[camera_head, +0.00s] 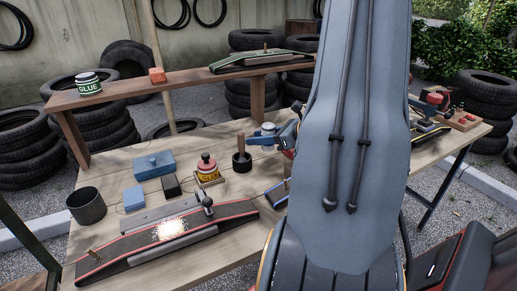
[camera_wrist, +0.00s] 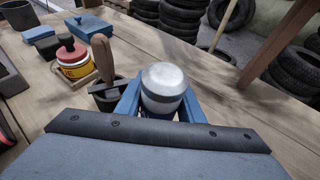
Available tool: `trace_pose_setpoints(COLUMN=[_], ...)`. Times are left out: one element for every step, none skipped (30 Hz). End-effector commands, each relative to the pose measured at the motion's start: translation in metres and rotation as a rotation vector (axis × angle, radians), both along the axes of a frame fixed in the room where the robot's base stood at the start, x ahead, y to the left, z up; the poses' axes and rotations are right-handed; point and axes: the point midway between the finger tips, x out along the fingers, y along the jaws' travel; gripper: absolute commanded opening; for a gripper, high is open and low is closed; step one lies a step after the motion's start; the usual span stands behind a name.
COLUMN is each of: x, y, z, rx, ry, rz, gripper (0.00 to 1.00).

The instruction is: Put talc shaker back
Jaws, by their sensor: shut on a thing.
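The talc shaker, a pale jar with a domed silver top, stands upright between the blue fingers of my gripper (camera_wrist: 160,108) in the wrist view. Its silver top (camera_wrist: 163,78) shows clearly there; its lower part is hidden by my gripper. In the head view the shaker (camera_head: 268,128) shows small at the middle of the workbench (camera_head: 225,135), left of my arm. My gripper (camera_head: 265,138) is shut on it. I cannot tell whether its base touches the bench. A white powder patch (camera_head: 171,229) lies on the long red-edged black piece (camera_head: 120,262) at the front.
A mallet-like wooden handle in a dark cup (camera_head: 242,160) stands close left of the shaker. A red-topped yellow tin (camera_head: 208,172), blue box (camera_head: 154,165) and dark cup (camera_head: 87,206) are further left.

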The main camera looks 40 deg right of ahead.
Motion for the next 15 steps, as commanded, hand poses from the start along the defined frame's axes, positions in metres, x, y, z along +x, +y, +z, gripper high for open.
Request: trace_pose_setpoints(x=[0.000,0.000,0.000,0.000,0.000,0.000,0.000,0.001,0.001,0.001,0.001,0.001,0.001,0.001,0.001], y=[0.001,0.001,0.001,0.002,0.002,0.002,0.002,0.002,0.002,0.002,0.002,0.002,0.002,0.002,0.002], z=[-0.005,-0.008,-0.013,-0.018,-0.023,-0.028,-0.032,-0.035,-0.038,-0.040,-0.041,-0.042,-0.042,-0.042,-0.042], rx=[0.002,0.002,0.002,0.003,0.004,0.003,0.004,0.003,0.001,0.001,0.001,0.001,0.001,0.001,0.000], ry=[0.001,0.001,0.002,0.002,0.002,0.001,0.001,0.001,0.001,0.001,0.001,0.000,0.000,0.000,0.000], rz=[0.001,0.001,0.002,0.002,0.003,0.002,0.003,0.003,0.004,0.004,0.004,0.004,0.004,0.004,0.004], gripper=[0.10,0.10,0.10,0.10,0.10,0.10,0.10,0.10,0.10,0.10,0.10,0.10,0.10,0.10,0.10])
